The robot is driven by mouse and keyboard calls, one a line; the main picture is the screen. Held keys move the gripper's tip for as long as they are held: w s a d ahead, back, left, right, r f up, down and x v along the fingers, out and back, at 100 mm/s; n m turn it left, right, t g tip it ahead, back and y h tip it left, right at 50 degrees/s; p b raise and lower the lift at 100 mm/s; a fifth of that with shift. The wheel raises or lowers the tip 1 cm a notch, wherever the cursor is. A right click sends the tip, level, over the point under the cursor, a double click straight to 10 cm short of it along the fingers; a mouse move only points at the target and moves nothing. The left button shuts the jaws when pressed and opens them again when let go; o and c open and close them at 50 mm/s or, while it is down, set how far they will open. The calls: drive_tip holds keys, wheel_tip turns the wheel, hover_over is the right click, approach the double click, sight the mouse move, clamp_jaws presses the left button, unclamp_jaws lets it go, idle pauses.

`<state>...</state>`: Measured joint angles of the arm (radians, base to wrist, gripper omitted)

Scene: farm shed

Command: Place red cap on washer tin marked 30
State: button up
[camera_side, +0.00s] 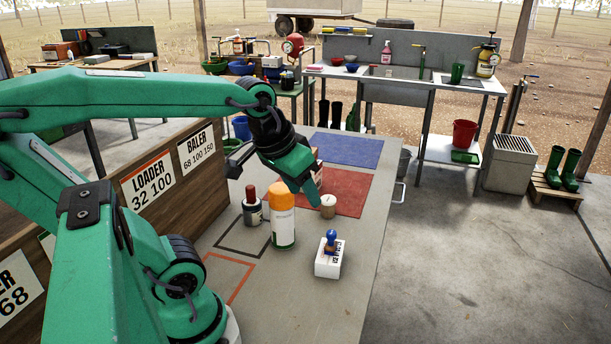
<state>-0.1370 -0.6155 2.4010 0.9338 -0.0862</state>
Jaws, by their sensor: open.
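The only red cap I can make out is the dark red top (251,192) on a small dark bottle (252,212) with a pale label, left of the orange-topped white bottle (283,220). My gripper (303,190) points down over the bench, just behind and right of the orange top. It is open, and I see nothing held. A red and white item (318,176) is partly hidden behind my gripper. A small tan round container (328,206) stands right of my fingertips. I cannot read a 30 on anything, so I cannot tell which is the washer tin.
A white block with a blue-handled stamp (329,258) is at the front. A red mat (348,190) and blue mat (345,148) lie behind. Black and orange outlines mark the bench (350,295), whose front is clear. A wooden board with signs (165,185) borders the left.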

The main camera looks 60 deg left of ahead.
drive_tip(key=shift+s+d+f+m+t+h, duration=0.2)
drive_tip(key=shift+s+d+m, duration=0.4)
drive_tip(key=shift+d, duration=0.25)
drive_tip(key=shift+s+d+f+m+t+h, duration=0.1)
drive_tip(key=shift+s+d+f+m+t, duration=0.1)
drive_tip(key=shift+s+d+m, duration=0.45)
drive_tip(key=shift+w+d, duration=0.15)
drive_tip(key=shift+d, duration=0.05)
